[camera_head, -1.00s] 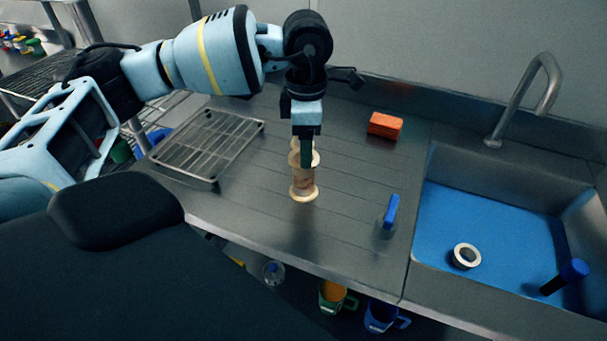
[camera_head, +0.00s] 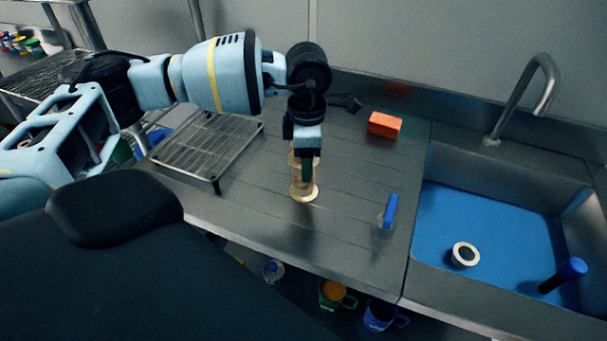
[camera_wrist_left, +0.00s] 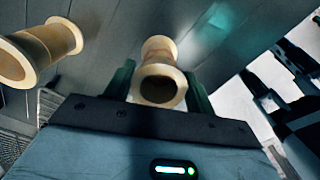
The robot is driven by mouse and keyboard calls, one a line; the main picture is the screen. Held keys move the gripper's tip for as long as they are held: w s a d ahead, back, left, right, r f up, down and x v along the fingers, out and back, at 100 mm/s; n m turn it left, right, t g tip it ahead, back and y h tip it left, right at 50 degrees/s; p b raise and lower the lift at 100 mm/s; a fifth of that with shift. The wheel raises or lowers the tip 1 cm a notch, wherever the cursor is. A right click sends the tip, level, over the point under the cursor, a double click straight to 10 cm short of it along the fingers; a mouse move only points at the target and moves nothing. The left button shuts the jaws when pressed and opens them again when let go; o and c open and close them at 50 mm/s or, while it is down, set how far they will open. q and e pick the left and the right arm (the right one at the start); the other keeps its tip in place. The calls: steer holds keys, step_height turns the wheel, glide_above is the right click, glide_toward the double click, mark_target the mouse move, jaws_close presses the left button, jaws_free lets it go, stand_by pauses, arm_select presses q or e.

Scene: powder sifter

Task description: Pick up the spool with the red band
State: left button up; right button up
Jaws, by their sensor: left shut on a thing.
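A tan spool (camera_head: 304,193) stands upright on the metal draining board, and a dull reddish-brown band shows faintly around its middle. My left gripper (camera_head: 306,170) points down over it and is shut on it, hiding much of its upper part. In the left wrist view the spool (camera_wrist_left: 159,88) sits between the two dark fingers, its hollow end facing the camera. A second tan spool (camera_wrist_left: 45,52) stands to the left there, apart from the fingers. In the head view that one is almost wholly hidden behind the gripper. My right gripper is out of view.
A wire rack (camera_head: 207,148) lies to the left on the board. An orange block (camera_head: 384,125) is at the back, and a blue-handled item (camera_head: 390,211) is at the right. The sink (camera_head: 487,232) and tap (camera_head: 535,100) are further right. Mugs (camera_head: 333,294) stand below the front edge.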

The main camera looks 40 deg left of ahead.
arm_select(q)
steer(key=shift+c, duration=0.6)
steer(key=shift+r, duration=0.1)
steer(key=shift+r, duration=0.5)
step_height(320, 180, up, 2)
steer(key=shift+w+r, duration=0.1)
steer(key=shift+r, duration=0.1)
steer(key=s+d, duration=0.3)
steer(key=s, duration=0.4)
steer(key=s+d+r+b, duration=0.1)
steer(key=s+d, duration=0.2)
steer(key=s, duration=0.4)
steer(key=shift+s+d+r, duration=0.2)
steer(key=shift+s+d, duration=0.1)
steer(key=shift+s, duration=0.1)
